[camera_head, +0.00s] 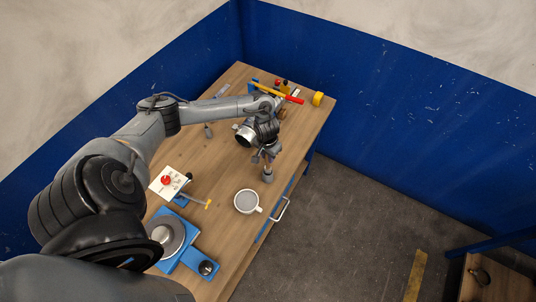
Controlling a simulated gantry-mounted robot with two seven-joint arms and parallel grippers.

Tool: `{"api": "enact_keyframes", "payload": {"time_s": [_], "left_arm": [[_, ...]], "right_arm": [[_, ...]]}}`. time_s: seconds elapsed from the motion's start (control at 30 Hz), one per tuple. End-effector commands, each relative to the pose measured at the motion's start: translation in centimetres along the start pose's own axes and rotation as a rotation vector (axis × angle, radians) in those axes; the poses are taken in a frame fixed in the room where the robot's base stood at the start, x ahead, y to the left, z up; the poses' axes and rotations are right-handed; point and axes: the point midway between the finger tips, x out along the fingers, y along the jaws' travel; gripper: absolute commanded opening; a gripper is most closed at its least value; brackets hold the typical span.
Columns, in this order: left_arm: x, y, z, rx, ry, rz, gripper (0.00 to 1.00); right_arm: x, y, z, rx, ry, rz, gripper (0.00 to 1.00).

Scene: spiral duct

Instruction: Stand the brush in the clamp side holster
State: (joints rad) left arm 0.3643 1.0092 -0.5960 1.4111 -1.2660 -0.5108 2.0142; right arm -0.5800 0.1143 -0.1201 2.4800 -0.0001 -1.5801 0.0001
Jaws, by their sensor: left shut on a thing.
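My left gripper (267,158) points down near the right edge of the wooden workbench (228,230), beyond the white cup. It is shut on a small grey piece (268,176) that sticks out below the fingers. This may be the brush, but it is too small to tell, and whether its lower end touches the bench is unclear. A blue fitting with a grey bar and yellow tip (208,204) lies left of the cup; it may be the clamp. I cannot make out a holster. My right gripper is not in view.
A white cup (246,202) stands near the front edge. A white box with a red button (167,181) and a blue device with a round grey plate (171,235) stand at left. A yellow roll (318,99) and red-handled tools (293,99) are at the far end.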

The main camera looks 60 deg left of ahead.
Motion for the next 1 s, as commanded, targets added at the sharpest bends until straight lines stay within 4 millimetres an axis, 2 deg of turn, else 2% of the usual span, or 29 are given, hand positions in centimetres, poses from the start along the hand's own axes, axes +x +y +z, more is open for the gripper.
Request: {"api": "enact_keyframes", "payload": {"time_s": [1.0], "left_arm": [[2.6,0.0,0.1,0.001,-0.001,0.0,0.0]], "right_arm": [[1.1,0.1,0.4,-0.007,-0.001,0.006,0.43]]}}
